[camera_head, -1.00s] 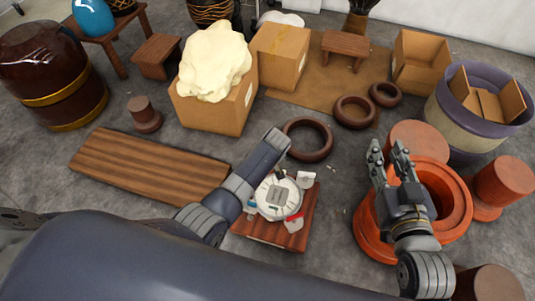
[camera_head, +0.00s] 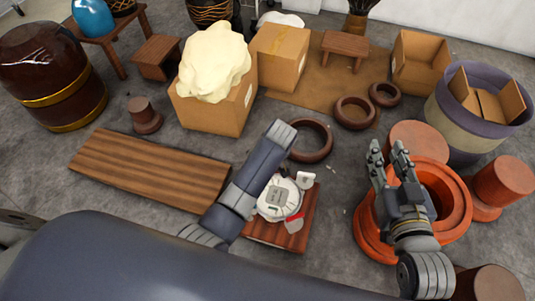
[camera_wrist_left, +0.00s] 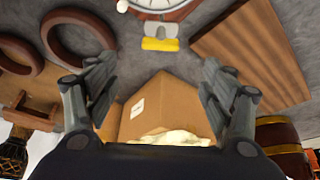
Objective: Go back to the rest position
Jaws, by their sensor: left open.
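My left gripper (camera_wrist_left: 158,95) shows in the left wrist view with its two fingers spread wide and nothing between them. In the head view my left forearm reaches up from the lower left, over the left part of a small wooden stand. The left fingers cannot be made out there. My right gripper (camera_head: 389,150) is at the right in the head view, in front of an orange ring-shaped pot (camera_head: 455,205). Its two fingers stand apart with nothing seen between them.
A white round device (camera_head: 280,205) sits on the wooden stand (camera_head: 312,205) beside my left forearm. A wooden board (camera_head: 150,170) lies to the left. Cardboard boxes (camera_head: 282,55) and dark rings (camera_head: 308,157) lie beyond. Bare grey floor shows between them.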

